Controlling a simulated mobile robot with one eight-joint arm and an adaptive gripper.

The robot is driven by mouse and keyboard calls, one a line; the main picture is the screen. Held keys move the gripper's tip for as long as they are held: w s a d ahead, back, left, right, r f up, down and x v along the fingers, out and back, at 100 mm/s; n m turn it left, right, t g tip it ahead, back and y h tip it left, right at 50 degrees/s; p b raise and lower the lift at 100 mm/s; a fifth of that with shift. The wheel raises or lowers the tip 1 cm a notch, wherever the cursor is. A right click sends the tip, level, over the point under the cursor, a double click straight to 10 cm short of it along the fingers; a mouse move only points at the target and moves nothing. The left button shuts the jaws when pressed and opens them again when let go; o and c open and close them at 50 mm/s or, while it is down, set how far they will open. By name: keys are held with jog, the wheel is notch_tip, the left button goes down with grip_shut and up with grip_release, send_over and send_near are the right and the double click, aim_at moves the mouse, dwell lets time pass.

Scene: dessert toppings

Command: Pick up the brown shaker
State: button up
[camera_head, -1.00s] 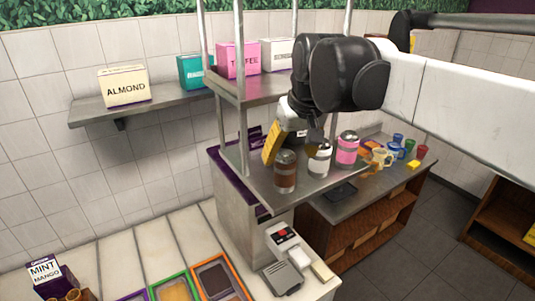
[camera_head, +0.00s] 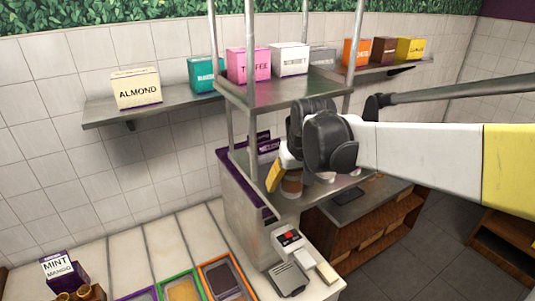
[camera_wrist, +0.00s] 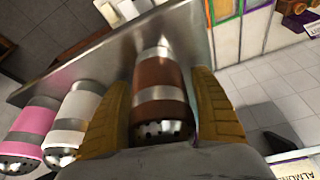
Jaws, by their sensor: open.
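The brown shaker (camera_wrist: 161,75) stands on the metal shelf between my two yellow fingers in the wrist view. It has silver bands and a dark perforated metal top. In the head view the brown shaker (camera_head: 292,184) is partly hidden behind my gripper (camera_head: 283,180). My gripper (camera_wrist: 162,105) is open, with one finger on each side of the shaker. I cannot tell whether either finger touches it. The white shaker (camera_wrist: 75,125) and the pink shaker (camera_wrist: 35,125) stand to the left in the wrist view.
The metal shelf (camera_head: 345,183) has upright posts close to my arm. A shelf above (camera_head: 285,93) holds several boxes. A counter (camera_head: 150,250) with framed topping trays lies below left. The white shaker is close beside my left finger in the wrist view.

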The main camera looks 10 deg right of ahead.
jog(key=shift+s, duration=0.15)
jog(key=shift+c, duration=0.5)
jog(key=c, duration=1.3)
jog(key=shift+o, duration=0.2)
jog(key=shift+r, duration=0.1)
